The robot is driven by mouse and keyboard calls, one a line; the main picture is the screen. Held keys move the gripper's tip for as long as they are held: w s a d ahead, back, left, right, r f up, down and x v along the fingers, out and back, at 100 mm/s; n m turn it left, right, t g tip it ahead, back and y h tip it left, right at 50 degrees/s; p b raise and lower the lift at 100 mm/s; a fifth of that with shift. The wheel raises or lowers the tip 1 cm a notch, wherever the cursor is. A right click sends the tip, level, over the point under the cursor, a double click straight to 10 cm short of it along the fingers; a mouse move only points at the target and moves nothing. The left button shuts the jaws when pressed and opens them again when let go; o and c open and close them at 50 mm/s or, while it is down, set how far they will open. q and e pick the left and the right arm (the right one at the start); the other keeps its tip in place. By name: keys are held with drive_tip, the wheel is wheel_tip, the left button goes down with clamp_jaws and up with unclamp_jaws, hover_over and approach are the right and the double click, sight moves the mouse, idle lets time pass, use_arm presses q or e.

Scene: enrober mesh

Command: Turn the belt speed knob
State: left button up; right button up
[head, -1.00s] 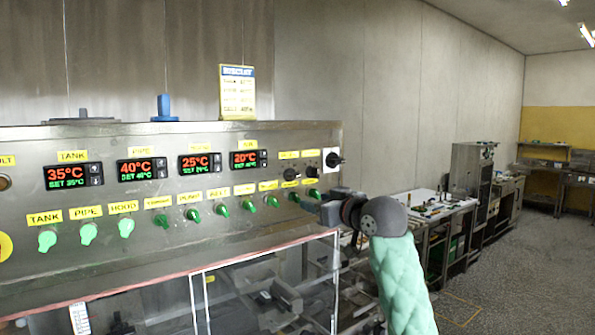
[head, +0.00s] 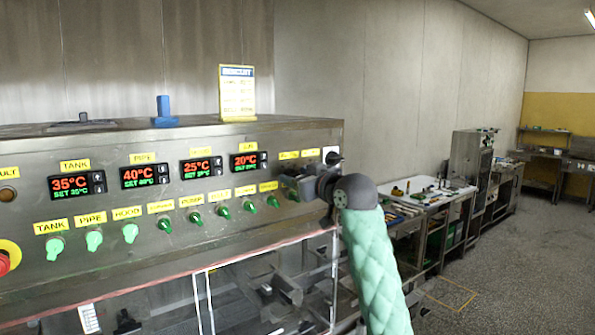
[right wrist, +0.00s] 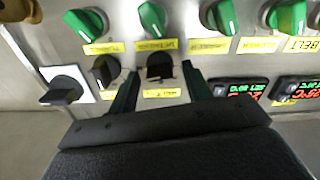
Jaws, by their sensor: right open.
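The control panel (head: 140,215) of the machine faces me in the head view. My right gripper (head: 290,187) is at its right end and covers the small black knobs there. In the right wrist view, which shows the panel upside down, a small black knob (right wrist: 160,64) lies between the open fingers of my right gripper (right wrist: 160,78). The yellow label (right wrist: 162,93) beside it is partly legible, seemingly ending in "LT". I see no clear contact between fingers and knob. A second black knob (right wrist: 104,70) is just left of the fingers. My left gripper is not in view.
Several green knobs (head: 165,224) line the panel, below the temperature displays (head: 77,184). A black selector on a white plate (right wrist: 64,90) is close to my right gripper. A red button (head: 3,262) is at far left. A cluttered workbench (head: 420,200) stands behind on the right.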

drive_tip(key=shift+w+a, duration=0.1)
drive_tip(key=shift+c, duration=0.7)
drive_tip(key=c, duration=0.9)
drive_tip(key=shift+o, duration=0.2)
